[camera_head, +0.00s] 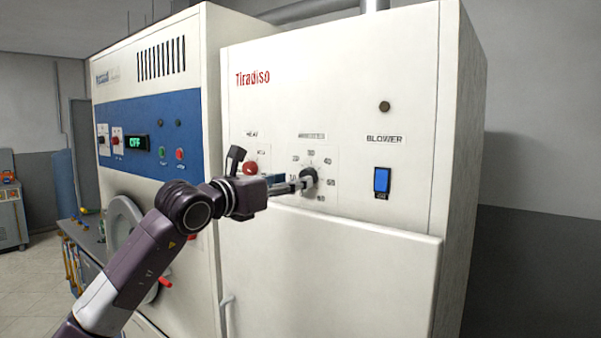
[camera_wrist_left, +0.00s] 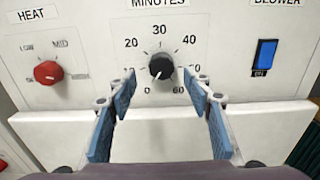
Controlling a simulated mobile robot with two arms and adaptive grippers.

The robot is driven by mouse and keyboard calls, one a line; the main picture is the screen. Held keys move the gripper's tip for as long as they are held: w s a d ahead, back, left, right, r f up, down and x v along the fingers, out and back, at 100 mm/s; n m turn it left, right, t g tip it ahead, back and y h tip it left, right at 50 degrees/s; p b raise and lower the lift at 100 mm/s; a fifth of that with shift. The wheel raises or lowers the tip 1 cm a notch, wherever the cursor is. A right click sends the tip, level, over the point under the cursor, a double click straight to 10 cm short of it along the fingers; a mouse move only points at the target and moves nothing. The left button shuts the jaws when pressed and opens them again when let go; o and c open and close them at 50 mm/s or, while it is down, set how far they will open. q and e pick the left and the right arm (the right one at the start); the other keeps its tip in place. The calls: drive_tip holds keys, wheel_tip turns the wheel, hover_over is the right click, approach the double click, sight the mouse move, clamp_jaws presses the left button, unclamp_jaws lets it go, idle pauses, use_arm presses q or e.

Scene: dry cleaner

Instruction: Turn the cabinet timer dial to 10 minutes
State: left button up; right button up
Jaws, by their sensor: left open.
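The black timer dial (camera_wrist_left: 162,67) sits on the white cabinet front under the MINUTES label, with numbers from 0 to 60 around it. Its white mark points down and slightly left, toward 0. The dial also shows in the head view (camera_head: 309,177), partly covered by my gripper. My left gripper (camera_wrist_left: 160,88) is open, its blue-padded fingers on either side just below and in front of the dial, with no clear contact. The left finger partly hides the 10 and the right finger is close to the 50. In the head view my left gripper (camera_head: 297,185) reaches the dial from the left. My right gripper is not in view.
A red HEAT knob (camera_wrist_left: 48,72) is left of the dial, and a blue BLOWER switch (camera_wrist_left: 265,56) is to its right. A ledge (camera_head: 350,222) juts out below the panel. A second machine with a blue panel (camera_head: 165,105) stands at left.

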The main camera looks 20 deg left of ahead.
use_arm(q)
drive_tip(key=p+x, duration=0.1)
drive_tip(key=x, duration=0.3)
drive_tip(key=shift+d+p, duration=0.1)
drive_tip(key=shift+p, duration=0.3)
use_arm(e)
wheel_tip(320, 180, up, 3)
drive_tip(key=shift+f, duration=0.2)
use_arm(q)
drive_tip(key=c, duration=1.1)
drive_tip(key=shift+c, duration=0.2)
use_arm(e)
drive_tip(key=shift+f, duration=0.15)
